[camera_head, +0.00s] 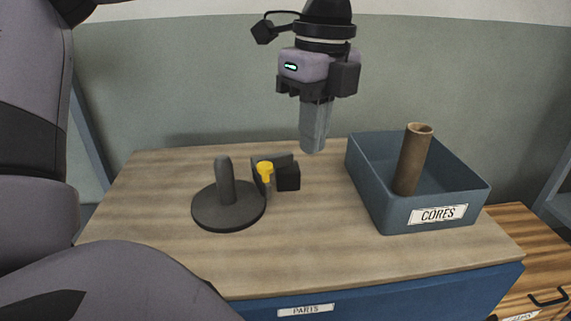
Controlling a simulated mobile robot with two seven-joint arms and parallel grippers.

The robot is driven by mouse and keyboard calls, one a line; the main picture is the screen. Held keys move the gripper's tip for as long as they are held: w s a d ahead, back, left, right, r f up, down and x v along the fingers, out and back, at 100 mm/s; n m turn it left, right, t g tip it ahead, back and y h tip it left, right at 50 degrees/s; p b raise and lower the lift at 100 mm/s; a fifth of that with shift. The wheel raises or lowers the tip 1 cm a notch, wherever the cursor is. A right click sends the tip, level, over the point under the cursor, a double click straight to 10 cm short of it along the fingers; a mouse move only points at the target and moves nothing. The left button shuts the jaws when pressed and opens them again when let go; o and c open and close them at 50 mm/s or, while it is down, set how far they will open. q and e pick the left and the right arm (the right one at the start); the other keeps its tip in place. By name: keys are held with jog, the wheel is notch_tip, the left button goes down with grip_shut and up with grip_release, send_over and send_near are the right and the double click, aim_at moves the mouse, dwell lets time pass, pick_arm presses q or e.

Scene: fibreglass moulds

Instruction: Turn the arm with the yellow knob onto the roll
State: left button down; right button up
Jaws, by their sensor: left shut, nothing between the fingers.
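A dark round base (229,216) with an upright, rounded peg (225,181) stands on the wooden tabletop. The peg is bare; I see no roll around it. Just right of the peg is a dark arm piece with a yellow knob (265,170), in front of a dark block (288,177). How the arm joins the block is too small to tell. My left gripper (313,150) points down, behind and to the right of the yellow knob, apart from it. Its fingers are shut and empty. My right gripper is out of view.
A blue-grey bin (395,214) labelled CORES stands at the right of the table, with a brown tube (412,160) leaning upright in it. The wooden tabletop (310,235) is clear in front. A blue drawer front (390,297) labelled PARTS is below.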

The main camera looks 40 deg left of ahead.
aim_at(262, 167)
pick_arm(q)
jog(key=a+f+n+y, duration=0.1)
jog(key=a+f+y, duration=0.2)
jog(key=a+f, duration=0.3)
jog(key=shift+a+f, duration=0.15)
jog(key=shift+f, duration=0.3)
dwell(0.4)
jog(key=shift+a, duration=0.1)
